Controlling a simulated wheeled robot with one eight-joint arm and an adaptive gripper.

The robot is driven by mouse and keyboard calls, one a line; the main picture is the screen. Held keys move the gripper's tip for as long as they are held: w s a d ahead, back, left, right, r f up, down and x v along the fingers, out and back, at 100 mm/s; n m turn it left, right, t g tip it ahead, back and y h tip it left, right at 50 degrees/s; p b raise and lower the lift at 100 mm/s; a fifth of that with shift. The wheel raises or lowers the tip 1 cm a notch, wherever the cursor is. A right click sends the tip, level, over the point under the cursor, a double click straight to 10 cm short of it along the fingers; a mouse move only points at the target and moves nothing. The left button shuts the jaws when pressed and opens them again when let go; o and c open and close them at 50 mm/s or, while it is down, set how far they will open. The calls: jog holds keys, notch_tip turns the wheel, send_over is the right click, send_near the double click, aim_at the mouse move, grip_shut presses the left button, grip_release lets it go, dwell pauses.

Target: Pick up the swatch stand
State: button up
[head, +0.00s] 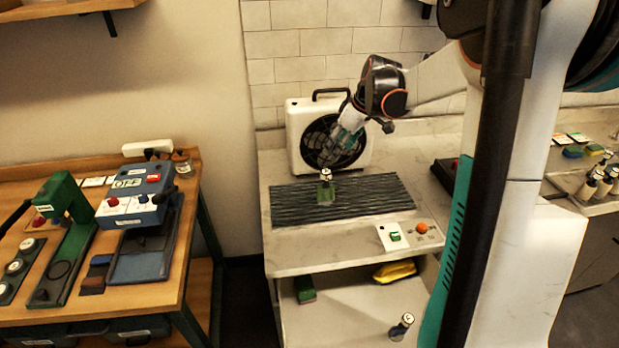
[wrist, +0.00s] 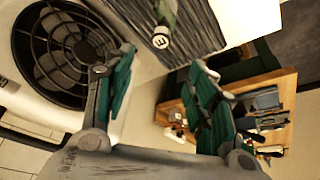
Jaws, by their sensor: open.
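What looks like the swatch stand (head: 326,188) is a small upright piece with a green base and a pale round top, on a dark ribbed mat (head: 385,193). In the wrist view its round top (wrist: 162,40) carries a letter, with a green part beside it. My gripper (head: 343,150) is open and empty, above the mat and close to the stand, in front of the fan. In the wrist view my gripper (wrist: 163,58) has its two green fingers spread, with the stand's top beyond the gap between the tips. The stand is not between the fingers.
A white box fan (head: 298,135) stands behind the mat, close to my gripper. A white panel (head: 408,238) with a green and an orange knob lies in front. A yellow item (head: 394,271) and a small bottle (head: 401,327) are on the lower shelf.

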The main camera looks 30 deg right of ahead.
aim_at(327, 172)
jog(key=b+x, duration=0.1)
jog(key=x, duration=0.7)
jog(key=shift+w, duration=0.2)
jog(key=shift+s+b+x, duration=0.2)
jog(key=shift+b+x, duration=0.2)
jog(key=shift+x, duration=1.1)
jog(key=shift+s+b+x, duration=0.2)
jog(key=shift+b+x, duration=0.15)
jog(key=shift+x, duration=1.1)
jog(key=shift+d+f, duration=0.1)
jog(key=shift+d, duration=0.05)
grip_shut()
